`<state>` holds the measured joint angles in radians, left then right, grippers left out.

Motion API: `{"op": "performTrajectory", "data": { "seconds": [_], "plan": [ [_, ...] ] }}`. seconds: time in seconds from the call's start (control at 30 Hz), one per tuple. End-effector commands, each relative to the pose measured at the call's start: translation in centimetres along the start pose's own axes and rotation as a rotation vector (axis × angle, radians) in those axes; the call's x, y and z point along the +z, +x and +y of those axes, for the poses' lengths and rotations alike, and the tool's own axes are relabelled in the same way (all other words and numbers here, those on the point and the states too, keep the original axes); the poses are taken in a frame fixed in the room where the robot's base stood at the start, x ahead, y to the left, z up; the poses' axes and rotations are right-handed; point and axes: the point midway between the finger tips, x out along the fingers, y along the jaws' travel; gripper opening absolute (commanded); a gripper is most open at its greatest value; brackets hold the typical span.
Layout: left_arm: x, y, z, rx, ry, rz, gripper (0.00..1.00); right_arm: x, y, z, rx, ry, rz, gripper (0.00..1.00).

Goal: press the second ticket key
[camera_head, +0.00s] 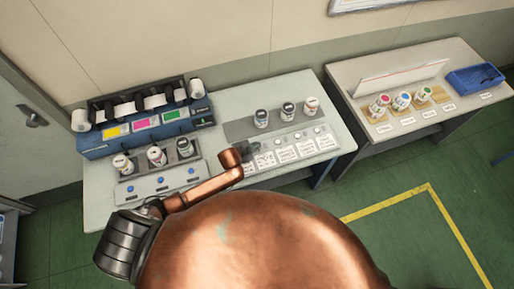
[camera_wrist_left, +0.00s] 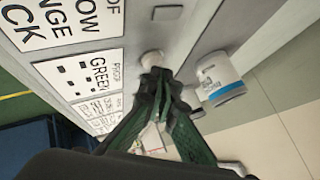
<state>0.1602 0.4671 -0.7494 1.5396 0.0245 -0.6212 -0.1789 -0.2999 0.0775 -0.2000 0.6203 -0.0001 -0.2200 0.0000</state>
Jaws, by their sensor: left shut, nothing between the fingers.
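My left gripper (camera_head: 252,151) is shut and empty, at the left part of the row of ticket cards (camera_head: 287,154) on the grey table. In the left wrist view its closed fingertips (camera_wrist_left: 160,78) point at a round whitish key (camera_wrist_left: 152,58) beside a card (camera_wrist_left: 90,76) reading GREEN. The tips overlap the key's lower edge; whether they touch it I cannot tell. Several pale round keys (camera_head: 297,136) show above the cards in the head view. The gripper hides the left end of that row. My right gripper is not in view.
Several jars (camera_head: 288,109) stand on a grey strip behind the keys; one jar (camera_wrist_left: 220,80) is close to the fingers in the left wrist view. A blue machine with rolls (camera_head: 145,125) stands left. Another table (camera_head: 410,85) with a blue tray (camera_head: 475,78) is right.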

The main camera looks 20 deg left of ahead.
Motion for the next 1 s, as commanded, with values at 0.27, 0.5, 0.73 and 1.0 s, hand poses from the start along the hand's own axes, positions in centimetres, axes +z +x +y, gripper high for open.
{"op": "performTrajectory", "data": {
  "seconds": [0.27,0.5,0.73,1.0],
  "plan": [
    [0.12,0.16,0.11,0.000,0.000,0.000,0.00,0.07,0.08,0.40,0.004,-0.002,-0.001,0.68],
    [0.26,0.35,0.26,0.000,0.000,0.000,0.00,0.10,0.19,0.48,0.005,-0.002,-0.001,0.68],
    [0.43,0.54,0.40,0.000,0.000,-0.001,0.00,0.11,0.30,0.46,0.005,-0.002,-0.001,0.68],
    [0.47,0.54,0.41,0.000,0.000,-0.002,0.00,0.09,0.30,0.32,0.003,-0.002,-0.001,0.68]
  ]
}}
